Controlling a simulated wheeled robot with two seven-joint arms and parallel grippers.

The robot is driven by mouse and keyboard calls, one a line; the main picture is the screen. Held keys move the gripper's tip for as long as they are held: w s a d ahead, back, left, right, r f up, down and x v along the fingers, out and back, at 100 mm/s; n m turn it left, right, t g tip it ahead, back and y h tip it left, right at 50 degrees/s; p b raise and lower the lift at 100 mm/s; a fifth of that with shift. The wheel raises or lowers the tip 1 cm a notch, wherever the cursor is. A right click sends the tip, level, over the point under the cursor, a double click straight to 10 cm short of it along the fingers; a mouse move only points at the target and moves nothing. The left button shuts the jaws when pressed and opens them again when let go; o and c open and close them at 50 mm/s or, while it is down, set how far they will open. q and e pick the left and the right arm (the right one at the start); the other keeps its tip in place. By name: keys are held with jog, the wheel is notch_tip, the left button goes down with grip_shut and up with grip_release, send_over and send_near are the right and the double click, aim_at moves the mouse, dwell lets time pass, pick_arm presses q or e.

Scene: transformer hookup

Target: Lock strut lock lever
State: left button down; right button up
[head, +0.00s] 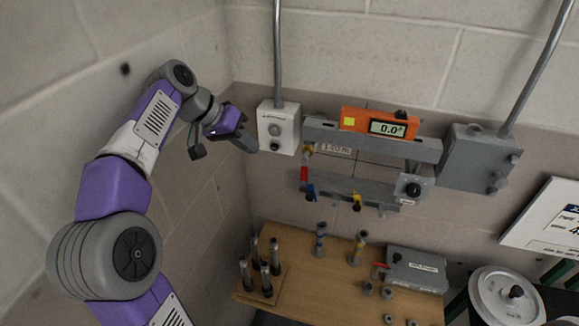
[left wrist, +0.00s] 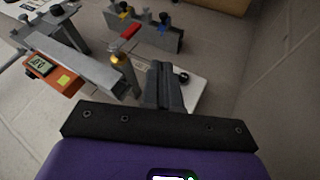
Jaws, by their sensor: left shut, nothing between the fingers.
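My left gripper (head: 246,145) is shut and empty, close beside the white wall box (head: 267,115) at its left. In the left wrist view the closed fingers (left wrist: 163,72) overlap the white box (left wrist: 203,90), so I cannot tell if they touch it. A small red lever (head: 304,174) stands at the left end of the lower grey rail, below a brass fitting (head: 308,152). The red lever (left wrist: 130,31) and brass fitting (left wrist: 122,60) also show in the left wrist view. I cannot tell for sure which part is the strut lock lever. My right gripper is not in view.
An orange level with a display (head: 379,123) sits on the upper grey rail (head: 325,130). A grey box (head: 475,158) is on the wall at right. Below, a wooden bench (head: 310,270) holds upright sockets and a grey case (head: 416,268).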

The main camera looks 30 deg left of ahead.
aim_at(305, 166)
pick_arm(q)
jog(key=w+d+f, duration=0.5)
jog(key=d+f, duration=0.2)
jog(key=f, duration=0.1)
jog(key=shift+w+d, duration=0.35)
jog(key=shift+d+b, duration=0.1)
jog(key=shift+b, duration=0.25)
